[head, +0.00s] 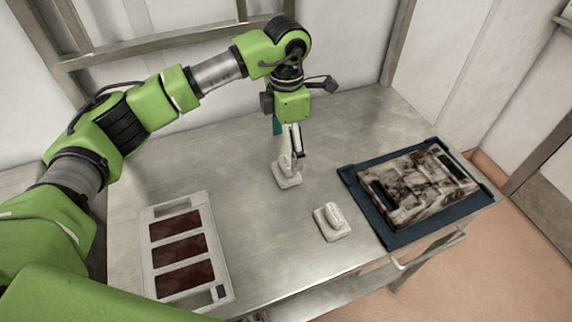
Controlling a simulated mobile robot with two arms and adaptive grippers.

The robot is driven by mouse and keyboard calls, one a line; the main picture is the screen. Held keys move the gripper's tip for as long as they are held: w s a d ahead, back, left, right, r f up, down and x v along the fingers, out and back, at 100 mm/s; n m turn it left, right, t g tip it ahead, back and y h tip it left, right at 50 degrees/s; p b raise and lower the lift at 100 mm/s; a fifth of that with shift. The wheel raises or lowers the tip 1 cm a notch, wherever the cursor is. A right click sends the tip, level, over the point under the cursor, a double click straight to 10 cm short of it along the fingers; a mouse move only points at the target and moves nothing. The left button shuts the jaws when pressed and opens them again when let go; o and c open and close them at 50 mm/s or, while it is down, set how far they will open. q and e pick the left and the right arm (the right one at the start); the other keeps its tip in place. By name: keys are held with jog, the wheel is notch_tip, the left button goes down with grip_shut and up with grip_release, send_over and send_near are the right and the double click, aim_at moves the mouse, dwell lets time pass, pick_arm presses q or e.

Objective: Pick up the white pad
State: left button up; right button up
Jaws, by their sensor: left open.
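Two white pads with raised grips are on the metal table. One white pad (287,181) is near the middle, directly below my left gripper (290,156). The other white pad (332,222) is closer to the front, to the right of the first. My left gripper points down and is open, its fingers at the raised grip of the farther pad and partly covering it. I cannot tell whether the fingers touch the grip. My right gripper is out of view.
A pale panel with three dark red-brown rectangles (180,251) lies at the left. A blue tray (393,240) at the right holds a stained, mottled plate (415,184). Walls and a metal frame stand behind.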

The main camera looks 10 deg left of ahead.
aim_at(286, 162)
pick_arm(q)
jog(key=f, duration=0.1)
jog(key=f+p, duration=0.1)
jog(key=f, duration=0.1)
jog(key=shift+w+f, duration=0.2)
jog(key=shift+f, duration=0.1)
notch_tip(286, 162, down, 4)
jog(key=shift+w+a+f+p, duration=0.15)
jog(key=shift+p, duration=1)
jog(key=shift+f, duration=0.3)
jog(key=c, duration=1.2)
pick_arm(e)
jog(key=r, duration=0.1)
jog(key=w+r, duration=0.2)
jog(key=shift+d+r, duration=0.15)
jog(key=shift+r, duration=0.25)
